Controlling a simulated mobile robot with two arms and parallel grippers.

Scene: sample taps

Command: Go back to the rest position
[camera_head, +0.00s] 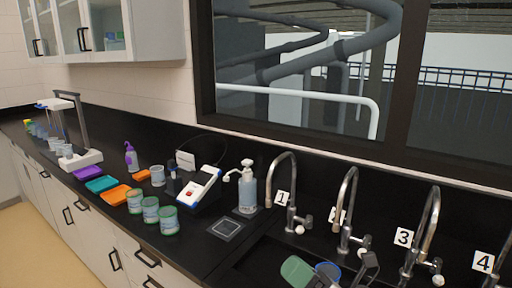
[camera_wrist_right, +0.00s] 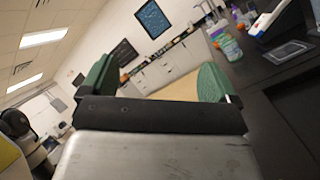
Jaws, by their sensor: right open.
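My right gripper (camera_head: 332,272) is at the bottom edge of the head view, in front of the sink and taps. One green finger pad and dark finger parts show. In the right wrist view my right gripper (camera_wrist_right: 156,82) has its two green fingers wide apart with nothing between them. Taps numbered 1 (camera_head: 291,190), 3 (camera_head: 430,225) and others line the sink. My left gripper is out of view.
The black counter (camera_head: 270,140) runs along the wall under a window. A soap dispenser (camera_head: 247,188), a white and blue meter (camera_head: 198,187), several green-lidded jars (camera_head: 150,210), coloured trays (camera_head: 101,184) and a white stand (camera_head: 80,158) are on it. Floor at left is clear.

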